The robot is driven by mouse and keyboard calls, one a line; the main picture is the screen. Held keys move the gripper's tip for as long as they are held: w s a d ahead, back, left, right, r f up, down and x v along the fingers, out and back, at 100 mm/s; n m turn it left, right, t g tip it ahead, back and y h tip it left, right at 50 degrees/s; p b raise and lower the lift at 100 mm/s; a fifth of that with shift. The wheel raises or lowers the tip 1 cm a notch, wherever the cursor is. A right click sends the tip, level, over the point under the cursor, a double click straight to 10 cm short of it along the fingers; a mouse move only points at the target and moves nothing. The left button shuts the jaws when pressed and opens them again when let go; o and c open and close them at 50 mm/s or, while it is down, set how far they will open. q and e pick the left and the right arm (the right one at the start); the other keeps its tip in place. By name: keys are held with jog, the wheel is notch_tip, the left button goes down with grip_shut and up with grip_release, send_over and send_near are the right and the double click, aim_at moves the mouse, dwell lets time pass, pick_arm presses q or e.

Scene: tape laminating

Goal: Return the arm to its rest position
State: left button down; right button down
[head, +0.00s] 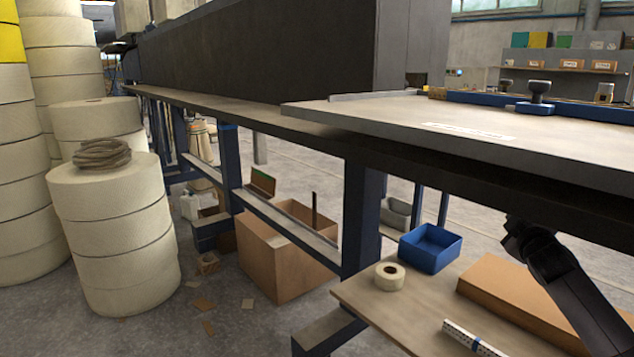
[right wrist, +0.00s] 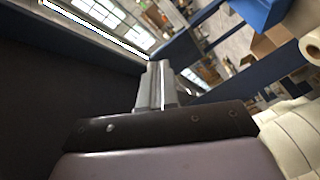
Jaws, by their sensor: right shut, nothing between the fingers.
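My right gripper (right wrist: 157,88) shows in the right wrist view as grey fingers pressed together, with nothing between them. A dark part of my right arm (head: 565,285) shows at the lower right of the head view, beneath the workbench top and above the lower shelf. The gripper's fingers cannot be made out in the head view. My left arm and left gripper are in neither view.
The workbench (head: 400,120) overhangs my right arm. The lower shelf (head: 425,305) carries a blue bin (head: 431,248), a tape roll (head: 390,276), a brown box (head: 525,305) and a white perforated bar (head: 470,339). A large carton (head: 280,255) and stacked rolls (head: 115,235) stand left.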

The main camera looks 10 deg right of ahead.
jog(key=s+a+f+m+g+y, duration=0.1)
jog(key=s+a+f+y, duration=0.3)
jog(key=a+f, duration=0.5)
jog(key=s+a+f+m+g+y, duration=0.1)
jog(key=s+a+f, duration=0.5)
jog(key=a+f, duration=0.25)
jog(key=s+a+f+m+g+y, duration=0.1)
jog(key=s+a+f+y, duration=0.2)
jog(key=s+a+f, duration=0.45)
jog(key=s+a+f+m+g+y, duration=0.1)
jog(key=s+a+f, duration=0.2)
jog(key=s+a, duration=0.4)
jog(key=s+a+f+m+g+y, duration=0.1)
jog(key=s+a+f, duration=0.3)
jog(key=s, duration=0.5)
notch_tip(320, 180, up, 15)
jog(key=p, duration=1.6)
jog(key=shift+w+d, duration=0.15)
jog(key=shift+d, duration=0.15)
